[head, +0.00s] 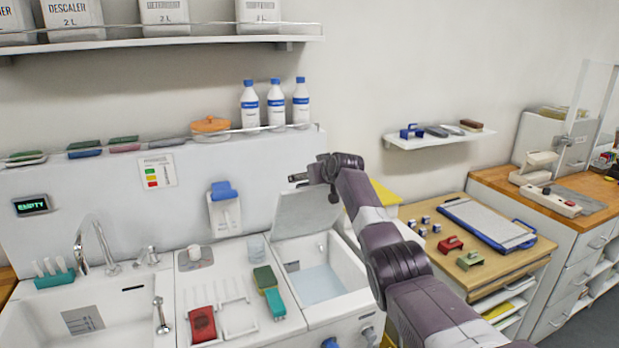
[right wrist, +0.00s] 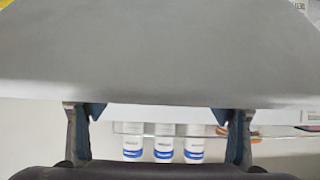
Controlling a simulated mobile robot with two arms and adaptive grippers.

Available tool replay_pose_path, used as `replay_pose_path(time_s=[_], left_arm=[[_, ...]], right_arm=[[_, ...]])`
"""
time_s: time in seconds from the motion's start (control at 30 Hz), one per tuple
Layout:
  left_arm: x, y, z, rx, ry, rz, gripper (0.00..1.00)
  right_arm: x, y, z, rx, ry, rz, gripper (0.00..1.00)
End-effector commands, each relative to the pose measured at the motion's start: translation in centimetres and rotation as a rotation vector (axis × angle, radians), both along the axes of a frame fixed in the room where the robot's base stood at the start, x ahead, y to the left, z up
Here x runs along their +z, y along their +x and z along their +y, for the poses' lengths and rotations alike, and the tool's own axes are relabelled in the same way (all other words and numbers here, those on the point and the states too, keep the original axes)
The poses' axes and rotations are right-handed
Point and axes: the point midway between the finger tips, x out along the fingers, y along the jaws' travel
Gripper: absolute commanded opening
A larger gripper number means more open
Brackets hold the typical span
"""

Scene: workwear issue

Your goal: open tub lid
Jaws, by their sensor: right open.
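The tub (head: 322,283) is a white basin with pale bluish water or floor inside, at the right end of the white counter. Its grey lid (head: 306,214) stands raised at the back of the tub, so the tub is open. In the right wrist view the lid (right wrist: 160,50) fills the upper part as a broad grey panel. My right gripper (head: 297,183) is at the lid's upper edge. Its two fingers (right wrist: 158,112) are spread wide beside that edge, with nothing seen clamped between them; contact cannot be told. My left gripper is not in view.
A sink (head: 85,318) with a tap is at the left. A drying rack (head: 222,300) with a red item, sponges (head: 265,278) and a glass stand left of the tub. Three bottles (head: 276,103) stand on the ledge behind. A wooden-topped cart (head: 510,262) is at the right.

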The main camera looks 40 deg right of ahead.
Motion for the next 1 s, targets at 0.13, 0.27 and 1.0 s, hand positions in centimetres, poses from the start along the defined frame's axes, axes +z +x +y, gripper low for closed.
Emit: replay_pose_path(time_s=[0.13, 0.27, 1.0], left_arm=[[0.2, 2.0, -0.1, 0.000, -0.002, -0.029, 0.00], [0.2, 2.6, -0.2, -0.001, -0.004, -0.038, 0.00], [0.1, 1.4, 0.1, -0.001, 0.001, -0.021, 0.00]], right_arm=[[0.1, 0.0, 0.0, -0.001, -0.001, -0.002, 0.94], [0.1, 0.0, 0.0, -0.001, -0.001, -0.002, 0.95], [1.9, -3.5, 0.7, -0.001, -0.004, -0.003, 0.95]])
